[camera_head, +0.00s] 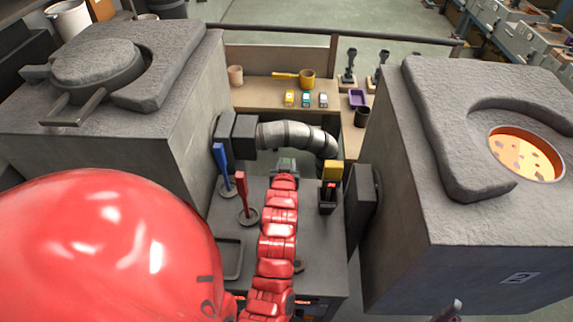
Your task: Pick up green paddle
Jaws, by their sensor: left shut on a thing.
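My left arm reaches up the middle, and my left gripper (287,164) is at its far end, above the dark bench. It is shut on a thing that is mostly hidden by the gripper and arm. A small green patch shows there, which fits the green paddle (288,162), but its full shape and whether it touches the bench cannot be told. A blue paddle (221,163) and a red paddle (242,187) stand upright in round bases left of my arm. My right gripper cannot be made out.
A large grey furnace block with a lidded top (185,75) stands left. Another with a glowing orange opening (525,155) stands right. A thick metal pipe (295,136) crosses behind the gripper. A black and yellow device (329,190) stands close right of it.

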